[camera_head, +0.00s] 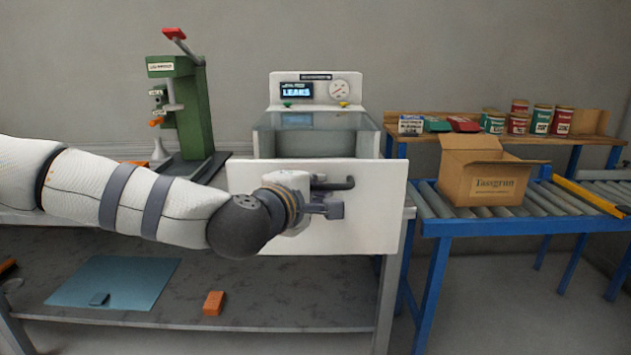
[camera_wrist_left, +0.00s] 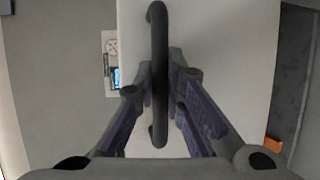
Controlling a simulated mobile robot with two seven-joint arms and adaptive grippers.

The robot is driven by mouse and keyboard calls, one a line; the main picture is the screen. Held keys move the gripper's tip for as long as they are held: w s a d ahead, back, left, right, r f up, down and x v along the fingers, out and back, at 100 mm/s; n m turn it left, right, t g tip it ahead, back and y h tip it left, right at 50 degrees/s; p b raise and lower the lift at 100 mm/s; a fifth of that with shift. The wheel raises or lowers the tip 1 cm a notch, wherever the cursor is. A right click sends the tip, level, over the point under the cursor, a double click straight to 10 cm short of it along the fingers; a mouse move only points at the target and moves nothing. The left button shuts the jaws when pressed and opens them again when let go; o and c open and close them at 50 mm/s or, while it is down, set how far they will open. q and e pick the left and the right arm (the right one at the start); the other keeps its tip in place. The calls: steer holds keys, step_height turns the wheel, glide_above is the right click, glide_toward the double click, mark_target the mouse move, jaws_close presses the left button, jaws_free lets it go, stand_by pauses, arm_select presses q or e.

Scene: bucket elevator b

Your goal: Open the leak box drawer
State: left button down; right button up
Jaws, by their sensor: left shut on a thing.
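The leak box (camera_head: 316,88) stands on the bench, with a lit display reading "LEAKS" and a round gauge on its top panel. Its white drawer front (camera_head: 375,220) stands forward of the glass-topped body, and the box interior shows behind it. A dark bar handle (camera_head: 340,183) is on the drawer front; it also shows in the left wrist view (camera_wrist_left: 159,75). My left gripper (camera_head: 325,198) is at the handle, and in the left wrist view its fingers (camera_wrist_left: 161,85) are closed on the bar from both sides. My right gripper is not in view.
A green press (camera_head: 187,110) with a red lever stands left of the box. An open cardboard box (camera_head: 482,175) sits on a roller conveyor (camera_head: 440,208) at right. Several cans (camera_head: 541,120) stand on a shelf behind. An orange block (camera_head: 213,303) lies on the lower shelf.

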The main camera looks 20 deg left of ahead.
arm_select(q)
steer(key=shift+s+r, duration=0.1)
steer(key=shift+s, duration=0.1)
steer(key=c, duration=1.9)
jaws_free()
steer(key=v, duration=1.2)
steer(key=shift+d, duration=0.1)
